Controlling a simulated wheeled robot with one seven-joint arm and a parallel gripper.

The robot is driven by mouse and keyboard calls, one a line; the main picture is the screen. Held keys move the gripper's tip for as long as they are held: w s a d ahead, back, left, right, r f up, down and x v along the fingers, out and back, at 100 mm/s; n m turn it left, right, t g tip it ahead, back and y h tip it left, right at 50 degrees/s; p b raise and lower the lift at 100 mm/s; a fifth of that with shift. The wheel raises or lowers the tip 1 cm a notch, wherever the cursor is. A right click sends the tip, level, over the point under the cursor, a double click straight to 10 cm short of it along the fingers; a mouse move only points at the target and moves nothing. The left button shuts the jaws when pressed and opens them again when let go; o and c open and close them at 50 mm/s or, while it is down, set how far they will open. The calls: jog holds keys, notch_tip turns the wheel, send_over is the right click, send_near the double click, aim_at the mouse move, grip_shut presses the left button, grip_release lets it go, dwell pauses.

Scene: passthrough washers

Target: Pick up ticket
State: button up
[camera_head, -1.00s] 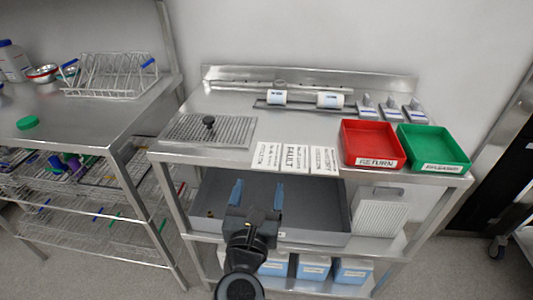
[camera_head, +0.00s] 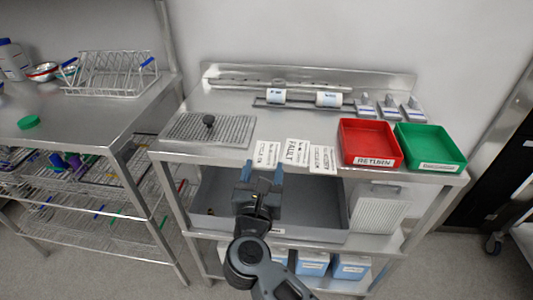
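Three white paper tickets lie side by side near the front edge of the steel table. The left ticket (camera_head: 266,154) has small print, the middle ticket (camera_head: 297,152) reads "FAULT" in large letters, and the right ticket (camera_head: 322,158) has print I cannot read. My gripper (camera_head: 263,172) is in front of the table's front edge, just below the left ticket in the picture. Its two blue fingers point toward the table and stand apart with nothing between them. I cannot tell its exact height against the tabletop.
A red tray (camera_head: 370,161) marked "RETURN" and a green tray (camera_head: 431,164) stand right of the tickets. A grey perforated mat (camera_head: 210,132) with a black knob lies left. White rolls (camera_head: 329,99) sit on a rail behind. A grey bin (camera_head: 325,195) is on the shelf below.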

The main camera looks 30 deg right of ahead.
aim_at(263, 159)
jog(key=shift+c, duration=1.4)
notch_tip(263, 159, up, 4)
jog(key=shift+f, duration=0.1)
jog(key=s+d+r+p, duration=0.1)
jog(key=s+d+r, duration=0.5)
jog(key=d, duration=0.4)
jog(key=shift+r, duration=0.65)
